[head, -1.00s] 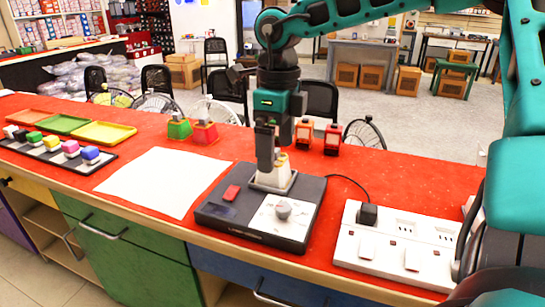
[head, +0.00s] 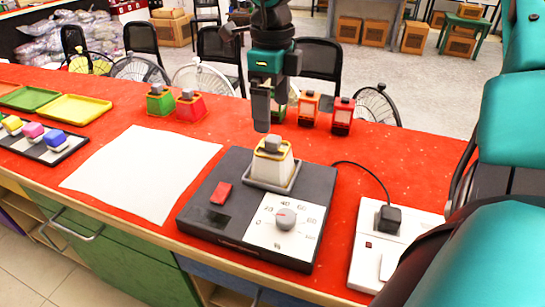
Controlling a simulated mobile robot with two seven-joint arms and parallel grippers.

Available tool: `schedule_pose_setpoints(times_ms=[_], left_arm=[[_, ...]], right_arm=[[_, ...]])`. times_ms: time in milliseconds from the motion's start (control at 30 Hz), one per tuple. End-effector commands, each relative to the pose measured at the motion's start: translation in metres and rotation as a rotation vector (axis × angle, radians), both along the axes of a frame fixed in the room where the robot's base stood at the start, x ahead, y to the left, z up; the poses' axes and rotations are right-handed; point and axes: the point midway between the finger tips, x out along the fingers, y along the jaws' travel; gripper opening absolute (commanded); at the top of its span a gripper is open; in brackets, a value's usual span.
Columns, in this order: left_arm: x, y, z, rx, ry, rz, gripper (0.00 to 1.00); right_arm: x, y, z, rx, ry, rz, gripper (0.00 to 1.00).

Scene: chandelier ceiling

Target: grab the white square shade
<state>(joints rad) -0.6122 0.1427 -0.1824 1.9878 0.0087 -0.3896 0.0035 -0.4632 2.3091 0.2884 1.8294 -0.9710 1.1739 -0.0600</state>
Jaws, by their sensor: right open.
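The white square shade (head: 272,168), a tapered block with a yellow upper rim and a grey knob on top, stands upright on the grey square plate of a black device (head: 322,182). My right gripper (head: 262,128) points down just above and behind the knob, slightly to its left, apart from the shade as far as I can see. It is open and holds nothing, though its fingers overlap in this view. My left gripper is not in view.
Behind stand a green shade (head: 160,103), a red shade (head: 191,108), an orange one (head: 308,108) and another red one (head: 341,116). A white sheet (head: 142,175) lies left of the device. A power strip (head: 370,250) with a black plug is at right.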

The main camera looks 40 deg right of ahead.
Motion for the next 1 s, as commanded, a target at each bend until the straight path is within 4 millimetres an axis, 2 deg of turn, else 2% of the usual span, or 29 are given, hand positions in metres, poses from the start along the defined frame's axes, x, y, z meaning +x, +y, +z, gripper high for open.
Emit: schedule_pose_setpoints(times_ms=[33,200,433,700,1000], left_arm=[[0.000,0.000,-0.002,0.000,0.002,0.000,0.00],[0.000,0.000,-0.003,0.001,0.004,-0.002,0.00],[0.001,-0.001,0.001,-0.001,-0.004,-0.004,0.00],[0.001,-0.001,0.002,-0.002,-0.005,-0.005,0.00],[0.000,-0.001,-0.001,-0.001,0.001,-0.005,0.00]], right_arm=[[-0.001,0.000,-0.013,0.001,0.005,0.000,1.00],[0.000,0.000,-0.040,0.000,0.004,0.000,1.00],[-0.001,0.000,-0.057,0.000,0.004,0.000,1.00],[-0.001,0.000,-0.096,0.000,0.004,0.001,1.00],[-0.001,0.000,-0.102,0.000,0.000,0.001,1.00]])
